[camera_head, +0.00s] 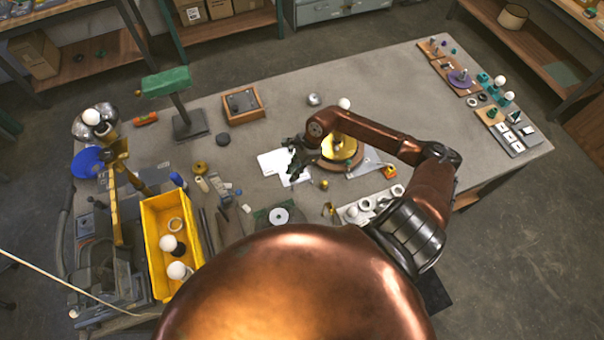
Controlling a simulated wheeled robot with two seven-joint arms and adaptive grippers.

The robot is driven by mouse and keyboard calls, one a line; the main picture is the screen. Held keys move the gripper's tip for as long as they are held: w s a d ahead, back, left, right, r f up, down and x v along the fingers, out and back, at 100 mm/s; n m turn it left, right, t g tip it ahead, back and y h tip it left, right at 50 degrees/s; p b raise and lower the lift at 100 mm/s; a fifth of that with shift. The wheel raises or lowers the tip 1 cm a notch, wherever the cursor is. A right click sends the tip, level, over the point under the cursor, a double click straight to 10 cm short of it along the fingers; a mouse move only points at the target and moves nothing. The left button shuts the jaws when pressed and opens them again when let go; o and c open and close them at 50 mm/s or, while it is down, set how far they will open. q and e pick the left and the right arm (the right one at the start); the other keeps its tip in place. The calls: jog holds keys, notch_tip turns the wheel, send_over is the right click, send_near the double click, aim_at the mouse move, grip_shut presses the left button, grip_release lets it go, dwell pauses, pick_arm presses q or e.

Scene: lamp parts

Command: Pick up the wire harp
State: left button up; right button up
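My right arm reaches in from the right over the table, and its dark gripper (294,163) is above white paper sheets near the table's middle. The fingers are small and dark here, and I cannot tell whether they are open or shut or hold anything. A small gold bent piece (330,209), which may be the wire harp, lies near the table's front edge, below and right of the gripper and apart from it. No other harp shape is clear. My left gripper is not in view.
A round brass piece on a wooden base (340,148) is partly behind my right forearm. A yellow bin (150,232) with white bulbs stands at the left. A green-topped stand (188,124) and wooden box (243,104) stand at the back.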

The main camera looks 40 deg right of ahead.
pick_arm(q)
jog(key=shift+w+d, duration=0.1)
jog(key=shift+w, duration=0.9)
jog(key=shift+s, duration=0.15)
